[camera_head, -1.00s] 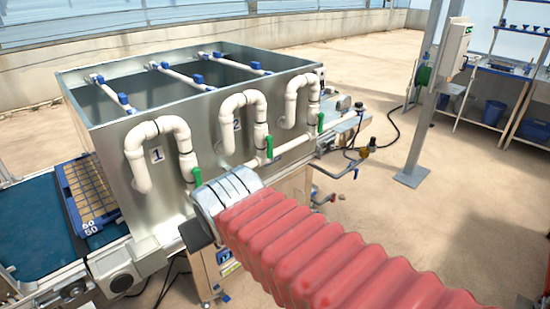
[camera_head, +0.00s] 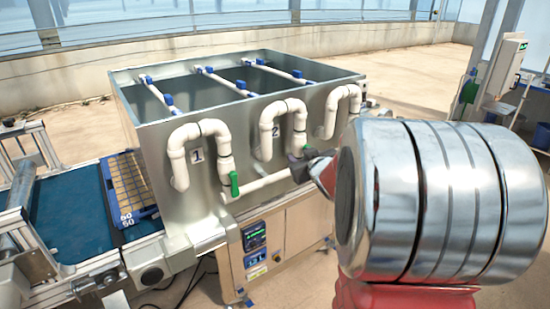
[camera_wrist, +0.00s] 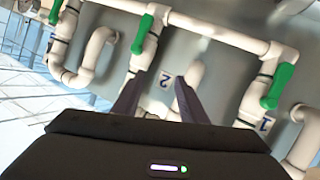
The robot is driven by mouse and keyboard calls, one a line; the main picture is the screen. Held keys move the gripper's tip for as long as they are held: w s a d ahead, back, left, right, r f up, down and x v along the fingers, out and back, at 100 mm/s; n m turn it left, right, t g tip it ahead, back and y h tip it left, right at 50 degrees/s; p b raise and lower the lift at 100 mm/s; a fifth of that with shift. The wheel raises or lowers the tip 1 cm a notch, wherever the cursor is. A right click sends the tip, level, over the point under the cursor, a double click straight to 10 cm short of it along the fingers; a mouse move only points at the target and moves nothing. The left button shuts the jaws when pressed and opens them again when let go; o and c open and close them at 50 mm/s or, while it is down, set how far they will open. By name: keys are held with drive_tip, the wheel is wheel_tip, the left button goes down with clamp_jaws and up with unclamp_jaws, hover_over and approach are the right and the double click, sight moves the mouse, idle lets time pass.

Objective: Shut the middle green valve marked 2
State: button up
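The middle green valve handle (camera_wrist: 142,33) shows in the wrist view on the white pipe beside the label 2 (camera_wrist: 164,80). It lies roughly in line with that pipe. In the head view my gripper (camera_head: 304,165) is near the middle pipe.
The valve 1 green handle (camera_head: 234,184) stands upright on its pipe, left of my gripper; it also shows in the wrist view (camera_wrist: 280,85). Another green handle (camera_wrist: 55,12) is at the upper left. A white horizontal pipe (camera_wrist: 215,30) joins the branches. The metal tank (camera_head: 150,115) stands behind.

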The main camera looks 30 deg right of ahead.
drive_tip(key=s+d+f+n+t+y, duration=0.1)
drive_tip(key=s+d+f+t+y, duration=0.3)
drive_tip(key=s+d+f, duration=0.3)
drive_tip(key=d+f+y, duration=0.1)
drive_tip(key=d+f, duration=0.2)
drive_tip(key=f, duration=0.1)
drive_tip(key=shift+s+d+t+y, duration=0.25)
drive_tip(key=shift+t+y, duration=0.05)
drive_tip(key=shift+y, duration=0.1)
drive_tip(key=shift+w, duration=0.1)
drive_tip(key=w, duration=1.3)
drive_tip(key=shift+w+a, duration=0.2)
drive_tip(key=shift+w, duration=0.15)
drive_tip(key=shift+c, duration=0.3)
clamp_jaws()
